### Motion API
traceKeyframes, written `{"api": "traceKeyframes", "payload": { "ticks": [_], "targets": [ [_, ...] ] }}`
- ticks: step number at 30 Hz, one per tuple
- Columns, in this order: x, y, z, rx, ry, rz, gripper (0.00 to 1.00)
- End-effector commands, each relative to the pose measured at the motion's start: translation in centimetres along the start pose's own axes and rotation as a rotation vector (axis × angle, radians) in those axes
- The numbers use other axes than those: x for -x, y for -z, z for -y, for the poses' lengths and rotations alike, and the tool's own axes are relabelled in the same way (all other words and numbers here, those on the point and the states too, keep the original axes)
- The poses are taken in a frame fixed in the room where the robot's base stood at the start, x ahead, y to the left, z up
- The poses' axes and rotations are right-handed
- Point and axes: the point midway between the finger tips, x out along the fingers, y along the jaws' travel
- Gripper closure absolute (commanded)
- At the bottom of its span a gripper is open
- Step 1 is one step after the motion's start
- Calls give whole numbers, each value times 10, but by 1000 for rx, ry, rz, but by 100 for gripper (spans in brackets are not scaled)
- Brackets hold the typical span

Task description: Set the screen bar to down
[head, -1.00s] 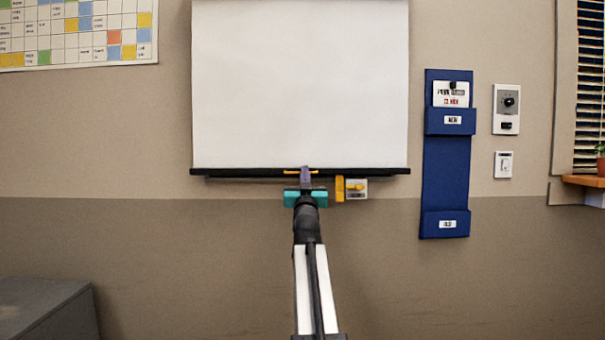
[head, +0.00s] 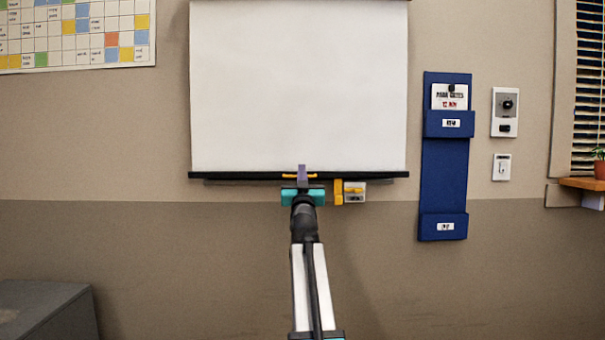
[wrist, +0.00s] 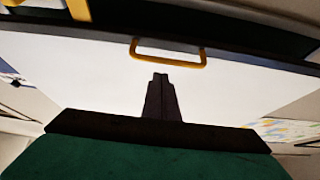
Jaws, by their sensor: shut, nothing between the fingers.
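The screen bar (head: 375,175) is a dark horizontal bar along the bottom edge of a white screen (head: 298,85) on the wall. A yellow handle (head: 314,176) sits at its middle; it also shows in the wrist view (wrist: 168,52) as a yellow loop. My gripper (head: 302,171) is in front of the handle and hides part of it in the head view. In the wrist view my gripper (wrist: 161,78) has its fingers together and empty. Their tips appear close to the handle, with a visible gap between them in that picture.
A small plate with a yellow catch (head: 350,191) is on the wall just below the bar, right of my gripper. A blue wall pocket (head: 444,175), control panel (head: 505,112) and switch (head: 502,167) are farther right. A grey cabinet (head: 45,310) stands lower left.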

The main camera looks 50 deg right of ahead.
Motion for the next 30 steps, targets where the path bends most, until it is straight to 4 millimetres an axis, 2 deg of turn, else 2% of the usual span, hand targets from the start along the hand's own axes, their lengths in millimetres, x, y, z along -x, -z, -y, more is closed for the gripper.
{"api": "traceKeyframes", "payload": {
  "ticks": [1,8,30],
  "targets": [
    [-3,8,0,0,0,-1,100],
    [-8,24,0,-1,-1,-5,100],
    [55,22,0,0,-1,-6,100]
  ]
}}
